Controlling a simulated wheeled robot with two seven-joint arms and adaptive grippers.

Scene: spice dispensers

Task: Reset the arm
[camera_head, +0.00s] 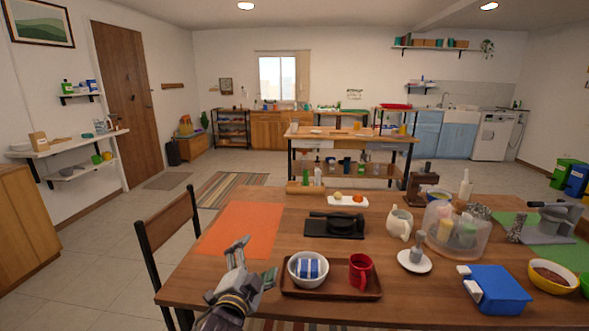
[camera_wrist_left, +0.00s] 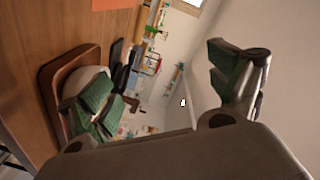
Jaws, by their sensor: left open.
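My left gripper (camera_head: 256,260) is at the table's near left, beside the left end of a brown tray (camera_head: 330,293). Its two fingers are spread apart with nothing between them. In the left wrist view the open fingers (camera_wrist_left: 168,88) have green pads and are wide apart. The tray, with a white bowl partly hidden by one finger, lies to the left there. In the head view the bowl (camera_head: 294,280) holds a blue-and-white striped item, and a red mug (camera_head: 361,271) stands beside it. My right gripper is not in view.
An orange mat (camera_head: 240,229) lies left on the wooden table (camera_head: 290,222). A black pan (camera_head: 334,224), a clear-domed holder with dispensers (camera_head: 457,233), a white saucer (camera_head: 414,262) and a blue box (camera_head: 497,289) occupy the middle and right. A chair (camera_head: 170,228) stands at the left edge.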

